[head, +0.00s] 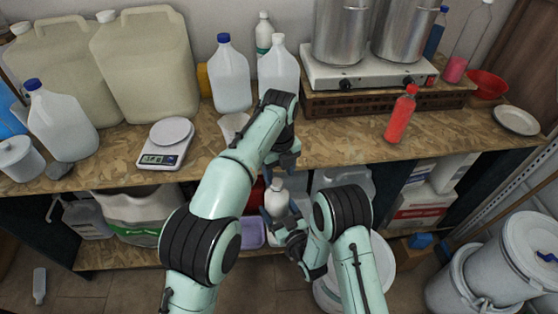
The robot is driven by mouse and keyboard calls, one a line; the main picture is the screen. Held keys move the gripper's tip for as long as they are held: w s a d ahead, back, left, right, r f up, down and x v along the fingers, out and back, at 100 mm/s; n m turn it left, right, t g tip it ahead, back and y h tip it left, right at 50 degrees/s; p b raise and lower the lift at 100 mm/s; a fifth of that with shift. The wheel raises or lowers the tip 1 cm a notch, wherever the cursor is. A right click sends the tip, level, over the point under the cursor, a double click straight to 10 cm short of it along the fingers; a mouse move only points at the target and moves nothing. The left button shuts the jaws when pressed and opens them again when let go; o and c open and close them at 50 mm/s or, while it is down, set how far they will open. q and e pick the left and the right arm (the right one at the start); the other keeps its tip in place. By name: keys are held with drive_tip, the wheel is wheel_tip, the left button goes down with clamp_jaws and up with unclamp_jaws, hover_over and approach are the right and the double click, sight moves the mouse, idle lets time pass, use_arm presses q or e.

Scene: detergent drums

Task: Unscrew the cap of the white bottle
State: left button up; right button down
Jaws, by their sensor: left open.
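The white bottle (277,201) is upright in front of the workbench's front edge, its white cap (277,183) at the top. My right gripper (281,214) comes from the lower right, with its dark fingers on both sides of the bottle's body, and is shut on it. My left gripper (282,166) is open and points down just above the cap. A small gap seems to lie between its fingers and the cap; whether they touch is hard to tell. The fingers hide part of the bottle's body.
The workbench (340,150) holds a kitchen scale (165,143), large beige canisters (150,65), blue-capped jugs (231,75), a red bottle (402,115) and a hotplate (370,70) with steel pots. White drums (500,265) stand at the lower right. A shelf below holds more containers.

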use_arm(q)
drive_tip(key=shift+f, duration=1.35)
clamp_jaws()
drive_tip(key=shift+d, duration=0.1)
